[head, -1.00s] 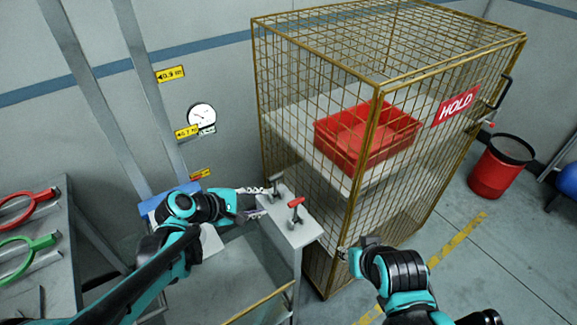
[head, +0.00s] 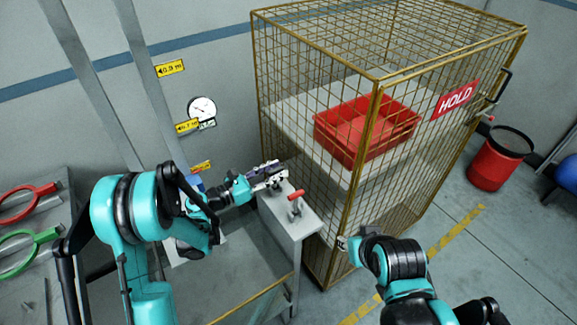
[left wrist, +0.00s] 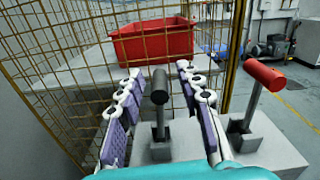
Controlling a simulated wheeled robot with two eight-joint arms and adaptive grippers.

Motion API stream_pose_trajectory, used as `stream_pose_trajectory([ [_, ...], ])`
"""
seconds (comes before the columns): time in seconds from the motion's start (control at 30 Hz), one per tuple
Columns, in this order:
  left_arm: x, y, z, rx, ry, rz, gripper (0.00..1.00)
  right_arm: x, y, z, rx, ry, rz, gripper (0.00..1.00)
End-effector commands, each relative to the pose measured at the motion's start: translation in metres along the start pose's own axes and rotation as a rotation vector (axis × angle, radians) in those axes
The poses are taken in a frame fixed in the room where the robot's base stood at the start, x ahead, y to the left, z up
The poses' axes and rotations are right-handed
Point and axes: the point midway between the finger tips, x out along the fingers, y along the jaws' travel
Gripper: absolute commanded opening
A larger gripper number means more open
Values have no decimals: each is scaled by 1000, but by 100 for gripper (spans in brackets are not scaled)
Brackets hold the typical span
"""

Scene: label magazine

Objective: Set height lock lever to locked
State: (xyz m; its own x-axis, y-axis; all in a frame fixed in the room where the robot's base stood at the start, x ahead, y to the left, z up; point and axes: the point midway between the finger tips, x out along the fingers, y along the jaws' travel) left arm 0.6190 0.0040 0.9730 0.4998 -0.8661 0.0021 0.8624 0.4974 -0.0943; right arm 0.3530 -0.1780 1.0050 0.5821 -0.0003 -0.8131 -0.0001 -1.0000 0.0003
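Two levers stand on a grey pedestal (head: 287,218). One has a red handle (head: 296,195) and the other a black handle (left wrist: 160,97). No label shows which is the height lock lever. My left gripper (head: 268,172) is over the black-handled lever and mostly hides it in the head view. In the left wrist view the gripper (left wrist: 158,70) is open, with one finger on each side of the black handle and gaps on both sides. The red handle (left wrist: 264,75) is outside the right finger. My right gripper (head: 346,243) is low near the cage, its fingers unclear.
A wire cage (head: 376,130) with a HOLD sign (head: 456,98) stands behind the pedestal and holds a red crate (left wrist: 153,43). A bench (head: 30,255) with red and green handled tools is at left. A red bin (head: 495,168) stands at right.

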Motion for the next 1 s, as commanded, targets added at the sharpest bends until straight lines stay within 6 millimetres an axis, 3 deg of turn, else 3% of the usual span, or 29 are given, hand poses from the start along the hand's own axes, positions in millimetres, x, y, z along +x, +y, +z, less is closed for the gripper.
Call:
stream_pose_trajectory([
  [0.1,22,-1,-2,1,1,-3,36,4,0,3,0,0,0,36],
  [0.3,45,0,-1,2,1,-2,36,8,0,5,0,0,0,36],
  [0.63,51,0,0,3,1,1,36,8,0,6,0,0,0,36],
  [0.67,51,0,0,3,1,1,33,8,0,6,0,0,0,36],
  [0.8,50,0,0,3,1,1,0,8,0,6,0,0,0,36],
  [1.0,50,0,0,3,2,0,0,8,0,6,0,0,0,36],
])
